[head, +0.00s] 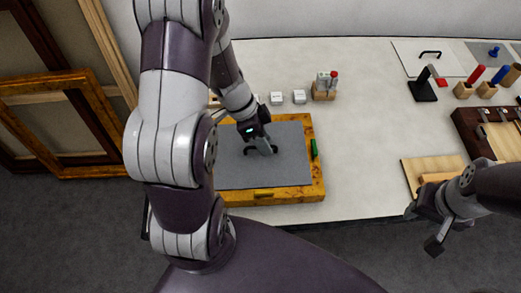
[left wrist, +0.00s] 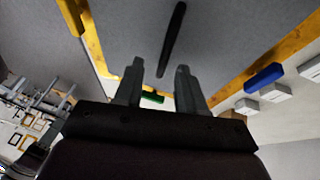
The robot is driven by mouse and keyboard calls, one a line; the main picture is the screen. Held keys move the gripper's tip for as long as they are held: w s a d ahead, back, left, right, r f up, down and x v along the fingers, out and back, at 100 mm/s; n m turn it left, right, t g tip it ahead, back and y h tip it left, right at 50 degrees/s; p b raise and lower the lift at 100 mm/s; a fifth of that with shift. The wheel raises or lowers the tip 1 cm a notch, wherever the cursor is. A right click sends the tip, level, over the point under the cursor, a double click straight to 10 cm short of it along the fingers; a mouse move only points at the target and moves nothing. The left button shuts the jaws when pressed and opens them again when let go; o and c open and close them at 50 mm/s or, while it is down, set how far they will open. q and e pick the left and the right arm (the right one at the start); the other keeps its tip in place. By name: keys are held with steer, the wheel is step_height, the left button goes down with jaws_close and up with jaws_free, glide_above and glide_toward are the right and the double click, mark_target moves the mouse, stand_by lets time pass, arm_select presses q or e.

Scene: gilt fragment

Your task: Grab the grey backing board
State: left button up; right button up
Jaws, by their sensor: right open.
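The grey backing board (head: 232,172) lies flat inside a golden-brown wooden frame (head: 290,196) on the table. A black bar handle (left wrist: 173,35) stands on the board. My left gripper (head: 265,149) is over the middle of the board, at the handle. In the left wrist view its two fingers (left wrist: 160,68) are apart, and the handle's near end shows between the tips. I cannot tell whether the fingers touch the handle. My right gripper (head: 424,229) is open and empty, beyond the table's front edge at the right.
A green piece (head: 314,149) sits on the frame's right side; a blue piece (left wrist: 264,77) shows on the frame. White blocks (head: 299,97) and a small stamp-like tool (head: 325,86) stand behind. Tools and a wooden board (head: 432,170) fill the right. The table's middle is clear.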

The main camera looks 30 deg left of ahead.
arm_select(q)
steer(key=shift+x, duration=0.85)
steer(key=shift+a, duration=0.1)
jaws_close()
steer(key=shift+w+r, duration=0.1)
steer(key=shift+r, duration=0.05)
